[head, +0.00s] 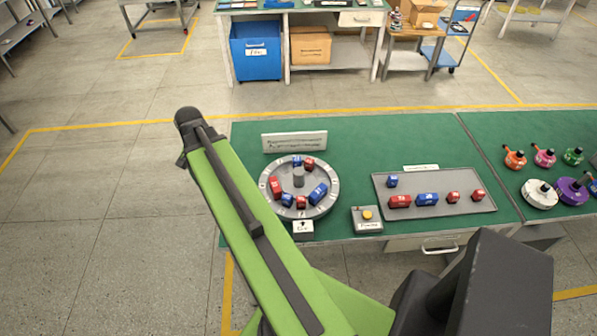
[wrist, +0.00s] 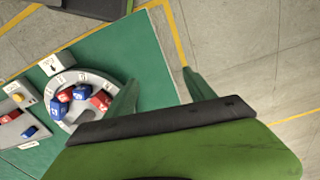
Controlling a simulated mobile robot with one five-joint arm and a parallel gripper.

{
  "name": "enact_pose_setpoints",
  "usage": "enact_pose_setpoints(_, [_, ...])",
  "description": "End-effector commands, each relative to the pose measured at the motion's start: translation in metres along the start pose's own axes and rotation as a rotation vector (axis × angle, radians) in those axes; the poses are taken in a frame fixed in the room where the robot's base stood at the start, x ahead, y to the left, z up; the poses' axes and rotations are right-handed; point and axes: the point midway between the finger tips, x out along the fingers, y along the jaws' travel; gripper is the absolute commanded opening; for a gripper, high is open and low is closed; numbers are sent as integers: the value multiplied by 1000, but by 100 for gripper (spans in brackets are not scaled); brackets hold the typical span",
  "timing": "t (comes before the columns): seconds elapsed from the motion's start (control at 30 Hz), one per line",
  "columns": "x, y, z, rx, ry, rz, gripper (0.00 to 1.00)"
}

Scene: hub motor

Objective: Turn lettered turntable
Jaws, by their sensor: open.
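A round grey turntable (head: 299,178) with lettered marks on its rim lies on the green table at its left part. Several red and blue blocks stand on it around a grey centre post (head: 298,177). A small sign with an arrow (head: 303,226) stands at its near edge. The turntable also shows in the wrist view (wrist: 97,79), partly hidden by my gripper. My gripper (wrist: 158,80) is open and empty, its two fingers apart over the table edge beside the turntable. In the head view my green arm stretches up left of the turntable, and the fingers are not visible there.
A grey tray (head: 445,207) with several red and blue blocks lies right of the turntable. A small box with a yellow button (head: 367,214) stands between them. A white sign (head: 294,142) stands behind the turntable. Several colourful motors (head: 540,193) stand far right.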

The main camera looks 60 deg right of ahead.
Motion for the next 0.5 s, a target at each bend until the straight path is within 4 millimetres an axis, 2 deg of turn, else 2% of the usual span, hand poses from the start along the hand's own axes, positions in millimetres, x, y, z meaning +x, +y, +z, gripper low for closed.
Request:
enact_pose_setpoints(0.03, [-17, 42, -35, 198, 0, 0, 63])
enact_pose_setpoints(0.07, [-21, 66, -51, 315, 0, 0, 63])
enact_pose_setpoints(0.1, [-26, 98, -70, 465, -1, 0, 63])
enact_pose_setpoints(0.2, [-37, 172, -104, 793, -1, 0, 63])
enact_pose_setpoints(0.3, [-44, 230, -121, 1035, -1, 0, 63])
enact_pose_setpoints(0.4, [-47, 263, -128, 1177, -1, 0, 63])
enact_pose_setpoints(0.5, [-47, 276, -130, 1234, -1, 0, 63])
